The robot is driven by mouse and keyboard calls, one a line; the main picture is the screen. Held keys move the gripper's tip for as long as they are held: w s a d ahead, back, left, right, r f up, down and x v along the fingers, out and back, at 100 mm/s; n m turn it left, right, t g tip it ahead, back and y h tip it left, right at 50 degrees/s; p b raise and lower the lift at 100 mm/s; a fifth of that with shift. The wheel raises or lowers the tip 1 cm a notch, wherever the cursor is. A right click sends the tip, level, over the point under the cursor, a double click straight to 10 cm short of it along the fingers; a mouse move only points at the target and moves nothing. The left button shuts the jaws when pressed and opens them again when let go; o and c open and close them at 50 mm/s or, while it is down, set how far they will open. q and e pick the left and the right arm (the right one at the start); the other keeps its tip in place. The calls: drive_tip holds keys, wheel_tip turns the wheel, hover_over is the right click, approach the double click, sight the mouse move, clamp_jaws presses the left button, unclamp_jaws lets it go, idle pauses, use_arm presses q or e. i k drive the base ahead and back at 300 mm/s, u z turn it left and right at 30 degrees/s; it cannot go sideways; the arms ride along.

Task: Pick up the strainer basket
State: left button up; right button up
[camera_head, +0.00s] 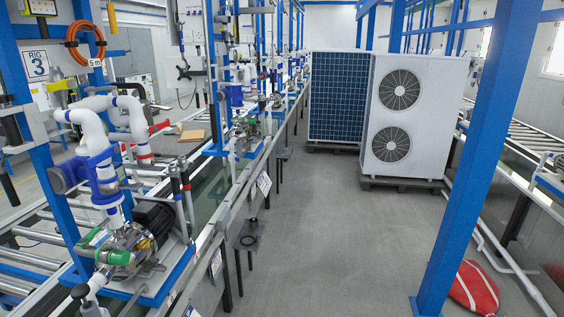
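I cannot make out a strainer basket anywhere in the head view. The nearest pump station has a pump with a black motor (155,218) on a blue-edged base at the lower left. White pipes (95,130) with blue fittings rise above it. Neither of my grippers shows in this view.
Blue frame posts and more pump stations run along the left bench. Two large units stand on the floor ahead, one with a blue grid (338,97), one white with two fans (412,120). A blue post (478,160) and a red-and-white bag (474,289) are at right. The middle floor is clear.

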sight(254, 222)
drive_tip(key=z, duration=0.4)
drive_tip(key=i, duration=3.55)
drive_tip(key=u, duration=1.75)
drive_tip(key=i, duration=0.8)
drive_tip(key=u, duration=0.7)
